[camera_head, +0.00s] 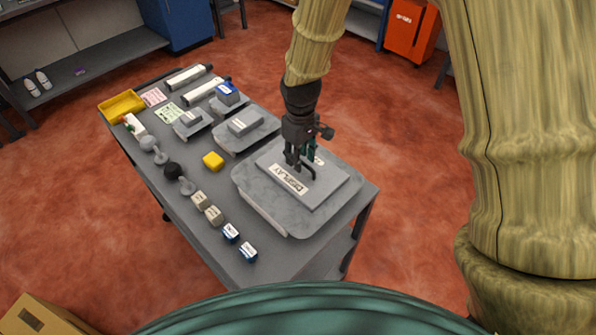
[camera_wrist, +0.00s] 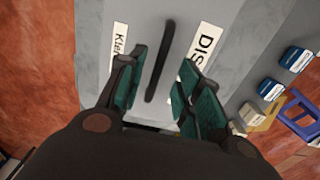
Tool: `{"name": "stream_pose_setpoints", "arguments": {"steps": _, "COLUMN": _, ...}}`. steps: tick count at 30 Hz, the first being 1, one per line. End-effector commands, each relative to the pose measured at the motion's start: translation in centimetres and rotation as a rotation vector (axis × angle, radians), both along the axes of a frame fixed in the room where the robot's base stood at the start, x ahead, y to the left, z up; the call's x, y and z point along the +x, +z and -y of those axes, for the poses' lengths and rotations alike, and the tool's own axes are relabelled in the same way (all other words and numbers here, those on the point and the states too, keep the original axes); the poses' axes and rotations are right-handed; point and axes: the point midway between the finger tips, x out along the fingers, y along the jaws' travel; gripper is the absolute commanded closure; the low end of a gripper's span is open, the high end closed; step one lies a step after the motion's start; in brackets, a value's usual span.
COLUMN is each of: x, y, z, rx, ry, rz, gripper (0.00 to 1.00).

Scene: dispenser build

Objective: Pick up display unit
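The display unit (camera_head: 318,188) is a flat grey box with a "DISPLAY" label and a dark bar handle on top. It lies on a rounded grey tray (camera_head: 247,190) at the near right end of the table. My gripper (camera_head: 302,165) is above the unit, at its handle. In the wrist view, my gripper (camera_wrist: 158,95) is open. Its two teal-padded fingers stand on either side of the dark handle (camera_wrist: 160,60), with gaps between pads and handle. The unit's grey top (camera_wrist: 185,15) shows there with its white labels.
An orange cabinet (camera_head: 405,30) stands behind. A cardboard box (camera_head: 40,318) is on the floor at near left.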

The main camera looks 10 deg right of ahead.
Motion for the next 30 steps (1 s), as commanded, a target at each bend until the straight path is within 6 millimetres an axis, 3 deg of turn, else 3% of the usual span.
{"name": "stream_pose_setpoints", "arguments": {"steps": 9, "x": 0.3, "y": -2.6, "z": 0.1, "rx": 0.001, "ry": 0.000, "rz": -0.003, "gripper": 0.66}}
{"name": "stream_pose_setpoints", "arguments": {"steps": 19, "x": 0.3, "y": -3.0, "z": 0.1, "rx": 0.001, "ry": 0.000, "rz": -0.001, "gripper": 0.66}}
{"name": "stream_pose_setpoints", "arguments": {"steps": 20, "x": 0.3, "y": -3.0, "z": 0.1, "rx": 0.000, "ry": 0.000, "rz": -0.001, "gripper": 0.67}}
{"name": "stream_pose_setpoints", "arguments": {"steps": 25, "x": 0.3, "y": -3.0, "z": 0.1, "rx": 0.001, "ry": 0.000, "rz": -0.001, "gripper": 0.98}}
{"name": "stream_pose_setpoints", "arguments": {"steps": 30, "x": 0.3, "y": -3.0, "z": 0.1, "rx": 0.001, "ry": 0.000, "rz": -0.001, "gripper": 1.00}}
